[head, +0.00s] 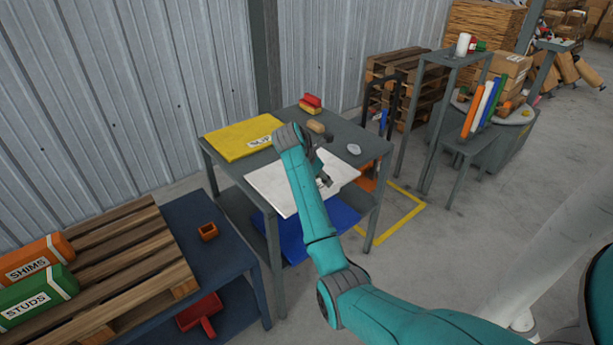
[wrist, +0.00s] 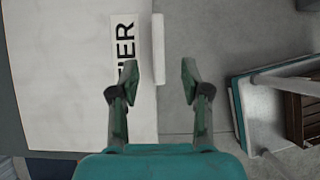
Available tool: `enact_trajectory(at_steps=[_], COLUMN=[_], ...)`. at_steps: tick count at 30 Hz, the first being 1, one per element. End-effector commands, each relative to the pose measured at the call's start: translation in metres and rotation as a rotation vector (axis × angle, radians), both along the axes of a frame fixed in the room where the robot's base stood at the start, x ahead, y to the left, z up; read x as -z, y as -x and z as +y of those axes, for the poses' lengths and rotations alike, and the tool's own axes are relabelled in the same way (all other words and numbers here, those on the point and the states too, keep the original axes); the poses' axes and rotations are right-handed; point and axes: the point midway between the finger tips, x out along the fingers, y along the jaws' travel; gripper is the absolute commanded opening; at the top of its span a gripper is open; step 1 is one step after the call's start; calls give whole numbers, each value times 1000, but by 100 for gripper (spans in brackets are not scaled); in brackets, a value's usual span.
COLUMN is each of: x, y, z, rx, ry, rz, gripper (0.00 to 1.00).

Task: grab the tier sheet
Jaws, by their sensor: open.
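The tier sheet (head: 272,184) is a flat white sheet lying on the grey table, at the table's near edge. In the wrist view the sheet (wrist: 60,80) fills the left part, with a black-lettered label ending in "IER" and a narrow white tab (wrist: 158,48) along its edge. My gripper (head: 325,182) is over the sheet's near edge, open and empty. In the wrist view the gripper (wrist: 160,80) has its left finger over the sheet and its right finger over bare floor past the edge. My arm hides part of the sheet in the head view.
The grey table (head: 372,150) also carries a yellow sheet (head: 232,139), a tan block (head: 316,127), red and yellow items (head: 311,104) and a pale round object (head: 353,149). A blue sheet (head: 342,215) lies on its lower shelf. A blue bench (head: 190,215) with a pallet stands left.

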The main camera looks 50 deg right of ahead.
Motion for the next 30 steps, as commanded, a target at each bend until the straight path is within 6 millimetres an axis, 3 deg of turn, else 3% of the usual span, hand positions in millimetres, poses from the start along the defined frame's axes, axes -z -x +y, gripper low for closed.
enact_trajectory(at_steps=[11, 19, 29, 30], x=[28, 60, 67, 67], y=[4, 6, 7, 7], z=[-16, -34, -37, -37], rx=[0, 1, -1, -1], ry=[-1, -1, 0, 0], rz=[1, 1, -1, -1], gripper=[47, 47, 47, 42])
